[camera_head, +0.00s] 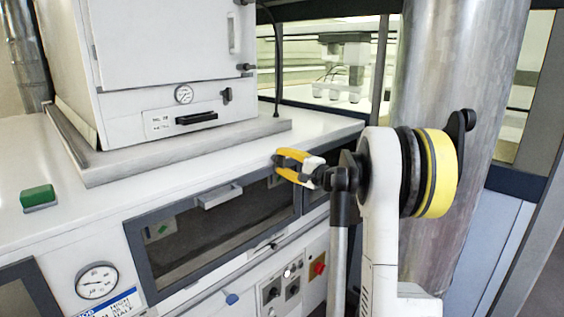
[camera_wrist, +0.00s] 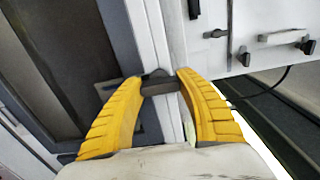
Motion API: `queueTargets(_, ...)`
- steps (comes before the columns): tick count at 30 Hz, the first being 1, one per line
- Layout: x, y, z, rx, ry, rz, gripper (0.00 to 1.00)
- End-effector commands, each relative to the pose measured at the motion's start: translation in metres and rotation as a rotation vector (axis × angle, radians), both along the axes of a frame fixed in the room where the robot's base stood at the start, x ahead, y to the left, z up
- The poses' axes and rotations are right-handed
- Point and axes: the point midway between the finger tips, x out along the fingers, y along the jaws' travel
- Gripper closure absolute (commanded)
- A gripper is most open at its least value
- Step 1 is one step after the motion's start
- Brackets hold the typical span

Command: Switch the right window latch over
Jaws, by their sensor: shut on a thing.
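The dark window (camera_head: 215,232) with a grey frame is set in the front of the white cabinet and looks closed. My gripper (camera_head: 277,163), with yellow fingers, is at the upper right corner of this window. In the wrist view, my gripper (camera_wrist: 160,78) has its fingertips on either side of the small dark right window latch (camera_wrist: 157,87) and is shut on it. The latch's dark arm reaches left over the window frame. In the head view my fingers hide the latch, and its exact turn is hard to tell.
A white oven-like box (camera_head: 165,60) stands on the worktop above the window. A green block (camera_head: 38,197) lies at the left. A gauge (camera_head: 97,281) and a red switch (camera_head: 318,268) are on the cabinet front. A thick metal column (camera_head: 450,70) stands behind my arm.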

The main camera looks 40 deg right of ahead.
Motion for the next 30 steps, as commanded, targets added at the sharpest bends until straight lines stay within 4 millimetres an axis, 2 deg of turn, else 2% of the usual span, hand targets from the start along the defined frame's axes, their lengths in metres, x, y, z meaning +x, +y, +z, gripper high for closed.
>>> queueTargets(18,0.0,-0.0007,0.0002,-0.042,-0.003,-0.002,0.88)
queueTargets(19,0.0,-0.0007,0.0002,-0.041,-0.003,-0.002,0.52)
queueTargets(21,0.0,-0.0007,0.0002,-0.041,-0.003,-0.002,0.32)
queueTargets(30,-0.0006,-0.0005,0.0003,-0.04,-0.003,-0.001,0.32)
